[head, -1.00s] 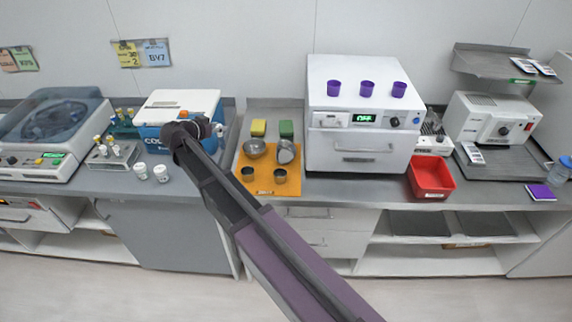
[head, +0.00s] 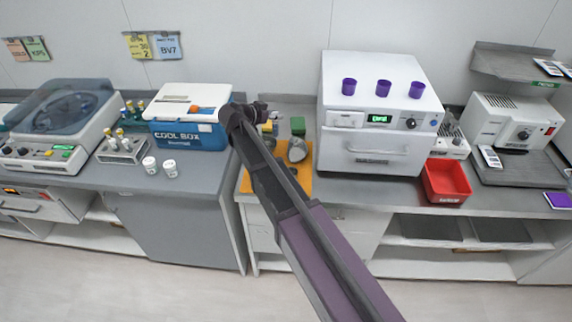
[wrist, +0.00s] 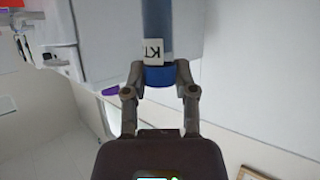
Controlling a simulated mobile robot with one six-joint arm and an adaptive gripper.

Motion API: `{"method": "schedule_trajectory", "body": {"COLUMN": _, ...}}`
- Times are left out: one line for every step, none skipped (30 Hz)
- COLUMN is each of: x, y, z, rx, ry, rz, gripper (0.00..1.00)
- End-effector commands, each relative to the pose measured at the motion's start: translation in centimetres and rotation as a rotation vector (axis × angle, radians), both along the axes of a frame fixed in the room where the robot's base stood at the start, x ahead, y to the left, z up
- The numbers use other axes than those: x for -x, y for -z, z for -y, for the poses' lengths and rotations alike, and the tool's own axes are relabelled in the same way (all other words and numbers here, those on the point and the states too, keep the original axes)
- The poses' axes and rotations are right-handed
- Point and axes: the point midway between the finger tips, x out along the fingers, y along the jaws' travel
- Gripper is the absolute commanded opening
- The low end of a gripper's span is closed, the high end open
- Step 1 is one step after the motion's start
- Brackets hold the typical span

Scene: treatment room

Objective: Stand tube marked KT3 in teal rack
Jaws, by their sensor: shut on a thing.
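In the wrist view my gripper (wrist: 160,78) is shut on a tube (wrist: 157,30) with a blue cap and a white label. The label reads "KT"; the rest of it is out of sight. In the head view my arm ends beside the right end of the cool box; the held tube cannot be made out there. A dark teal rack (head: 134,111) with several tubes stands at the back left, between the centrifuge and the cool box.
A centrifuge (head: 58,125) is at far left.

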Motion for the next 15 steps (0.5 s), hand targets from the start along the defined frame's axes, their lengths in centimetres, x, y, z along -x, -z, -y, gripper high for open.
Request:
{"method": "schedule_trajectory", "body": {"x": 0.0, "y": 0.0, "z": -0.2, "rx": 0.000, "ry": -0.002, "rz": 0.000, "gripper": 0.00}}
{"method": "schedule_trajectory", "body": {"x": 0.1, "y": 0.0, "z": -0.2, "rx": 0.000, "ry": -0.002, "rz": 0.000, "gripper": 0.00}}
{"method": "schedule_trajectory", "body": {"x": 0.1, "y": 0.0, "z": -0.2, "rx": 0.000, "ry": -0.002, "rz": 0.000, "gripper": 0.00}}
{"method": "schedule_trajectory", "body": {"x": 0.1, "y": 0.0, "z": -0.2, "rx": 0.000, "ry": -0.003, "rz": 0.000, "gripper": 0.00}}
{"method": "schedule_trajectory", "body": {"x": 0.1, "y": 0.0, "z": -0.3, "rx": 0.000, "ry": -0.003, "rz": 0.000, "gripper": 0.00}}
{"method": "schedule_trajectory", "body": {"x": 0.1, "y": 0.0, "z": -0.3, "rx": 0.000, "ry": -0.003, "rz": 0.000, "gripper": 0.00}}
{"method": "schedule_trajectory", "body": {"x": 0.1, "y": 0.0, "z": -0.3, "rx": 0.000, "ry": -0.004, "rz": 0.000, "gripper": 0.00}}
{"method": "schedule_trajectory", "body": {"x": 0.1, "y": 0.1, "z": -0.3, "rx": 0.000, "ry": -0.004, "rz": 0.000, "gripper": 0.00}}
{"method": "schedule_trajectory", "body": {"x": 0.0, "y": 0.1, "z": -0.3, "rx": 0.000, "ry": -0.004, "rz": 0.000, "gripper": 0.00}}
{"method": "schedule_trajectory", "body": {"x": 0.0, "y": 0.3, "z": -0.4, "rx": 0.000, "ry": -0.004, "rz": 0.000, "gripper": 0.00}}
{"method": "schedule_trajectory", "body": {"x": 0.0, "y": 0.4, "z": -0.4, "rx": 0.000, "ry": -0.004, "rz": 0.000, "gripper": 0.00}}
{"method": "schedule_trajectory", "body": {"x": -0.1, "y": 0.6, "z": -0.5, "rx": 0.001, "ry": -0.005, "rz": -0.001, "gripper": 0.00}}
{"method": "schedule_trajectory", "body": {"x": -0.1, "y": 0.9, "z": -0.6, "rx": 0.001, "ry": -0.005, "rz": -0.001, "gripper": 0.00}}
{"method": "schedule_trajectory", "body": {"x": -0.2, "y": 1.1, "z": -0.6, "rx": 0.001, "ry": -0.005, "rz": -0.001, "gripper": 0.00}}
{"method": "schedule_trajectory", "body": {"x": -0.3, "y": 1.5, "z": -0.8, "rx": 0.001, "ry": -0.005, "rz": -0.001, "gripper": 0.00}}
